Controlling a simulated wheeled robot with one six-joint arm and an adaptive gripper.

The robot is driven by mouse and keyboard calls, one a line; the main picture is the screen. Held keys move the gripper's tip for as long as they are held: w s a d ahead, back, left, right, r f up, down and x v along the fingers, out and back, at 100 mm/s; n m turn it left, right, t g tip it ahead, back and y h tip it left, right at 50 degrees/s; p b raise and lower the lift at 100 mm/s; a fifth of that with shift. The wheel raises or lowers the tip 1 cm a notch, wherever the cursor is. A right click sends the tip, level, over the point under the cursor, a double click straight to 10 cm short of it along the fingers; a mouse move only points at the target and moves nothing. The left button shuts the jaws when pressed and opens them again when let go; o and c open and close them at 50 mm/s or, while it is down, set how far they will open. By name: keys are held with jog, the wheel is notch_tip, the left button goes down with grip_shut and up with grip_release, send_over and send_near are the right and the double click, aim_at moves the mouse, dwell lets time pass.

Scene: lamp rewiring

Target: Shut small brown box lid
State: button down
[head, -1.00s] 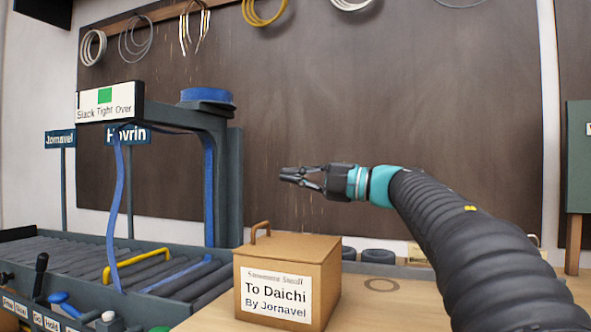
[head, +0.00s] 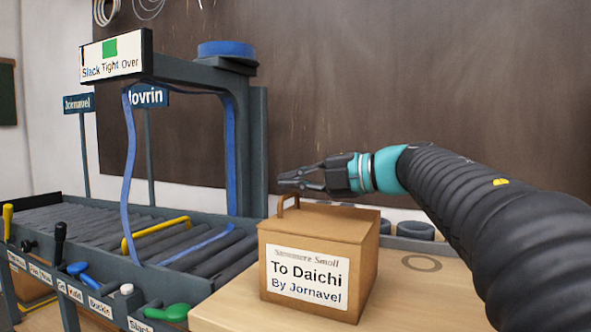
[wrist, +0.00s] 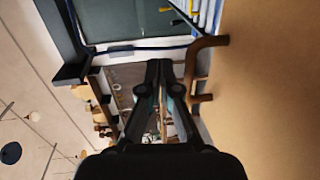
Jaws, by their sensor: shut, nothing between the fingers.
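The small brown box (head: 309,312) stands on the wooden table, its white label reading "To Daichi By Jornavel". Its lid (head: 325,220) appears to lie across the top; I cannot tell whether it is fully seated. A brown handle (head: 281,205) stands at the lid's left end. My gripper (head: 284,182) is shut and empty, pointing left just above the handle in the head view. In the wrist view the shut fingers (wrist: 159,64) are beside the handle (wrist: 222,41), apart from it, with the brown lid surface (wrist: 270,100) filling the right side.
A roller conveyor (head: 190,250) with a dark frame, blue strap (head: 129,160) and several levers is left of the box. A blue reel (head: 226,48) sits on the frame. Dark rings (head: 415,230) lie behind the box.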

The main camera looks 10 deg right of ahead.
aim_at(305, 215)
jog(key=shift+a+f, duration=0.15)
dwell(0.3)
notch_tip(305, 215, up, 14)
jog(key=s+d+p, duration=0.1)
jog(key=d, duration=0.1)
jog(key=shift+s+d+f, duration=0.15)
jog(key=shift+s, duration=0.2)
